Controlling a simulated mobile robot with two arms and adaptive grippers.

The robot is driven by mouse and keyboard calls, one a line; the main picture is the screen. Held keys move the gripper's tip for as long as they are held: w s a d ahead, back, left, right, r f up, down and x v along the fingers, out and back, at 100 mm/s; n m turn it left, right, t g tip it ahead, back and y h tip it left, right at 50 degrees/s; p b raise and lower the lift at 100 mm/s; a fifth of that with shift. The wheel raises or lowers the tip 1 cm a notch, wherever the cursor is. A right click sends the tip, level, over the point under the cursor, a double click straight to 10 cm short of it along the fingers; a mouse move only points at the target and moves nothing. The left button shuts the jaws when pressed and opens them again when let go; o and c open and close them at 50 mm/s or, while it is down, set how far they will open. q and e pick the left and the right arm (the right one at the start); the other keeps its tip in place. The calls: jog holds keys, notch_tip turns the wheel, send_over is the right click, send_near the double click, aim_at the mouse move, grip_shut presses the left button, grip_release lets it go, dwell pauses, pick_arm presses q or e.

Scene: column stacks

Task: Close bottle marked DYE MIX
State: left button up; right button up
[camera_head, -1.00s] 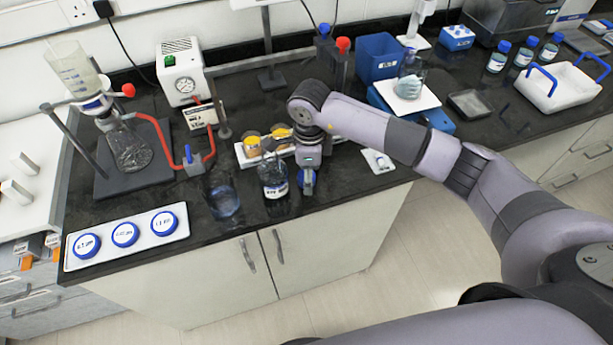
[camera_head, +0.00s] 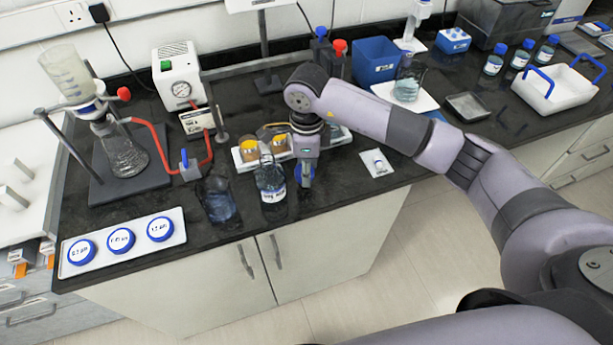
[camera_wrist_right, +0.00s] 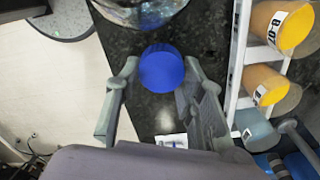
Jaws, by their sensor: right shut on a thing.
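A clear glass bottle (camera_head: 270,184) with a white label stands near the front edge of the bench. It shows no cap, and its label is too small to read. My right gripper (camera_head: 306,178) is just to its right, pointing down. In the right wrist view a round blue cap (camera_wrist_right: 161,68) sits between the fingertips of my right gripper (camera_wrist_right: 160,84), which is shut on it. Curved clear glass (camera_wrist_right: 140,10) shows at the top of that view, apart from the cap. My left gripper is not in view.
A beaker of bluish liquid (camera_head: 219,203) stands left of the bottle. A white rack (camera_head: 243,160) with orange-topped jars is behind. A white tray (camera_head: 72,262) holds three blue discs at front left. A small white card (camera_head: 378,163) lies to the right, with bare bench around it.

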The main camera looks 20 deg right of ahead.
notch_tip(320, 180, up, 16)
jog(key=b, duration=0.2)
jog(key=shift+r+b, duration=0.2)
jog(key=shift+b, duration=0.15)
jog(key=shift+f, duration=0.1)
jog(key=s+d+f+n, duration=0.1)
jog(key=s+f+n, duration=0.4)
jog(key=n, duration=0.6)
jog(key=s+d+f+n, duration=0.2)
jog(key=s+f+n, duration=0.3)
jog(key=s+n, duration=0.3)
jog(key=shift+s+d+f+n, duration=0.3)
jog(key=shift+s+n, duration=0.1)
jog(key=shift+n, duration=1.2)
